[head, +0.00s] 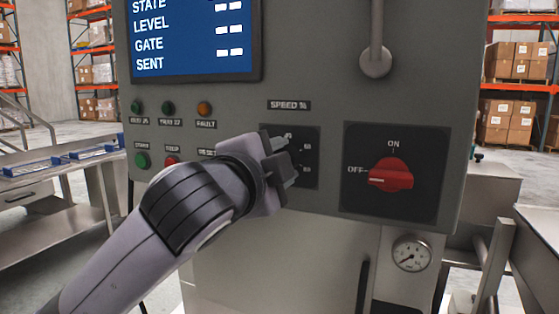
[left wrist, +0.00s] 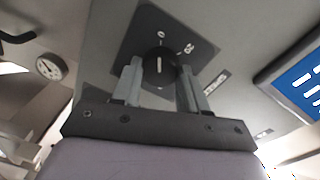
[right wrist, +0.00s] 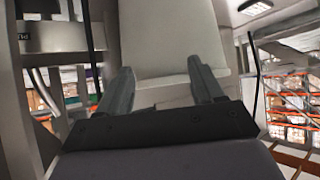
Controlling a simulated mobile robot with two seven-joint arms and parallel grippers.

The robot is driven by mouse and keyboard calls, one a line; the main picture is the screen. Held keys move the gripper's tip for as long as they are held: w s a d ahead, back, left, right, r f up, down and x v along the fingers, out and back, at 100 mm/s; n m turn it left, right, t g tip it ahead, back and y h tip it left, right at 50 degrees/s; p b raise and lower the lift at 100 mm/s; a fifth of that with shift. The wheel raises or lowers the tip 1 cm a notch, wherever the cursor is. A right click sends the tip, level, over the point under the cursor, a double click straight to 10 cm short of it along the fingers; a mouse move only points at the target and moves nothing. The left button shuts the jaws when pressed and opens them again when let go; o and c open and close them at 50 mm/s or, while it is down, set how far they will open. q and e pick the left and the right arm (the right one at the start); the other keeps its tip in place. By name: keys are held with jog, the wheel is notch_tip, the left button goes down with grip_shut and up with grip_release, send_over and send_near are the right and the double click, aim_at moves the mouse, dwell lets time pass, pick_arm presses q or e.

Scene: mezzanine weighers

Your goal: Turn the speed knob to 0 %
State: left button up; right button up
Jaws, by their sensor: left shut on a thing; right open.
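The speed knob (left wrist: 152,56) is a dark round knob with a white line, on a black square dial plate (left wrist: 135,43) with small white marks. In the left wrist view the white line runs roughly up the picture; the marks are too small to read surely. My left gripper (left wrist: 160,82) is shut on the knob, one finger on each side. In the head view the left gripper (head: 283,160) covers the knob, while part of the dial plate (head: 309,170) shows under the SPEED % label (head: 289,105). My right gripper (right wrist: 161,75) is open and empty.
A red rotary switch (head: 390,175) sits right of the dial, its white mark toward OFF. Lamps and push buttons (head: 141,160) are left, below a blue screen (head: 190,38). A lever (head: 376,60) is above, a gauge (head: 411,253) below.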

pick_arm(q)
jog(key=o, duration=1.1)
jog(key=shift+c, duration=0.2)
jog(key=b+v, duration=0.1)
jog(key=v, duration=0.6)
jog(key=shift+s, duration=0.1)
jog(key=w+a+f+n+g, duration=0.1)
jog(key=a+f+n, duration=0.15)
jog(key=f, duration=0.75)
jog(key=w+a+f+n+g+y, duration=0.15)
jog(key=f+n, duration=0.25)
jog(key=f, duration=0.6)
jog(key=w+a+f+n, duration=0.1)
jog(key=a+f+n, duration=0.15)
jog(key=f, duration=0.65)
jog(key=s+a+f+n+g+y, duration=0.1)
jog(key=s+a+f+n, duration=0.2)
jog(key=s+f, duration=0.7)
jog(key=s+a+f+n+g+y, duration=0.2)
jog(key=s+a+f, duration=0.6)
jog(key=f, duration=0.8)
jog(key=s+n, duration=0.2)
jog(key=shift+s+f, duration=0.25)
jog(key=shift+f, duration=0.1)
